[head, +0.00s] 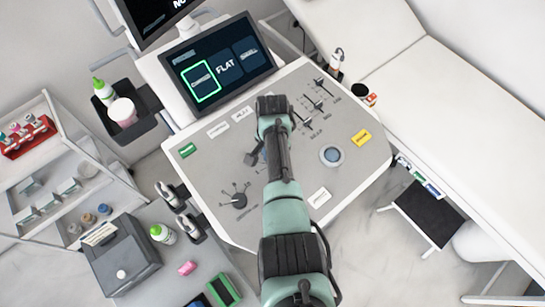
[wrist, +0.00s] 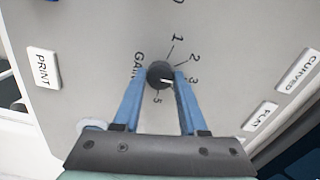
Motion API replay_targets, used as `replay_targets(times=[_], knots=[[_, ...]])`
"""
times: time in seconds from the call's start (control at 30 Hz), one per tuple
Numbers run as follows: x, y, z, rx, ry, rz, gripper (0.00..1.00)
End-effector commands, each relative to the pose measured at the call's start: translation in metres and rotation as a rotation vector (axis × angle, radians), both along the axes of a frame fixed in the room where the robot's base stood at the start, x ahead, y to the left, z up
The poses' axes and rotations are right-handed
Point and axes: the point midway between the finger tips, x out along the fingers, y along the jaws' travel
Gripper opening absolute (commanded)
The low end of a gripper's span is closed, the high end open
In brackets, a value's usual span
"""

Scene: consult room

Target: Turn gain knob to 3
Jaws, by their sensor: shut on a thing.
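The gain knob (wrist: 155,72) is a small dark round knob on the light grey panel. Numbers 1, 2, 3 and 5 show around it in the wrist view. A white mark on the knob points right and a little down, near the right finger, on the side between 3 and 5. The exact reading is hard to tell. My gripper (wrist: 160,78) has its two blue fingers shut on the knob, one on each side. The right finger covers part of the scale.
The control panel (head: 290,205) also carries another dial (head: 238,200), sliders (head: 318,103), a round blue-centred control (head: 331,155) and a yellow button (head: 361,138). A screen (head: 218,66) stands behind it. A PRINT button (wrist: 42,68) and a FLAT button (wrist: 260,117) flank the gripper.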

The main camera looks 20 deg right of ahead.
Motion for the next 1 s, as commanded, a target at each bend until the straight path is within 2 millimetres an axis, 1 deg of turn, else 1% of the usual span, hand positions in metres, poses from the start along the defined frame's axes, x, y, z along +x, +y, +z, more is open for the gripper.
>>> replay_targets(times=[0.27, 0.3, 0.43, 0.47, 0.8, 0.87, 1.0], knots=[[0.0, 0.0, 0.0, 0.0, 0.0, 0.0, 0.0], [0.0, 0.0, 0.001, 0.001, -0.001, 0.0, 0.45], [0.0, 0.0, 0.0, 0.0, -0.001, 0.001, 0.69], [0.0, 0.0, 0.0, 0.0, -0.001, 0.001, 0.72], [0.001, 0.0, 0.003, 0.0, -0.001, 0.001, 0.72], [0.001, 0.0, 0.007, 0.0, -0.004, 0.001, 0.72], [0.001, 0.0, 0.024, -0.001, -0.004, 0.001, 0.72]])
